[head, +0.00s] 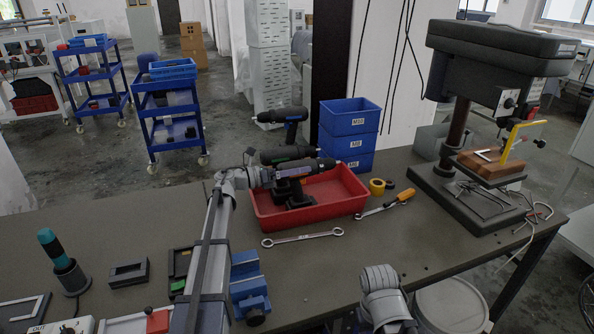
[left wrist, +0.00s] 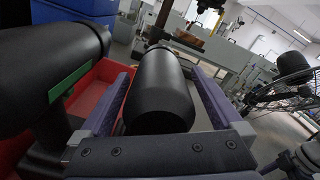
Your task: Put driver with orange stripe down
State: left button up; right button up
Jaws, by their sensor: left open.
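The black driver with the orange stripe (head: 318,166) is at the red bin (head: 345,207), its handle going down into the bin and its nose pointing right. My left gripper (head: 258,177) is at its rear end. In the left wrist view the rounded black body (left wrist: 160,92) lies between the two open purple fingers; the stripe is hidden there. I cannot tell whether the fingers touch it. The driver with the green stripe (head: 275,155) is just behind, and shows at left in the left wrist view (left wrist: 45,75).
Another dark driver (head: 290,115) stands behind. Blue bins (head: 348,117) are stacked behind the red bin. A wrench (head: 302,238), yellow tape (head: 377,187) and an orange-handled screwdriver (head: 388,205) lie nearby. A drill press (head: 470,110) stands right; a blue vise (head: 250,285) is in front.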

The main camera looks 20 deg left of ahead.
pick_arm(q)
jog(key=shift+r, duration=0.15)
jog(key=v, duration=1.2)
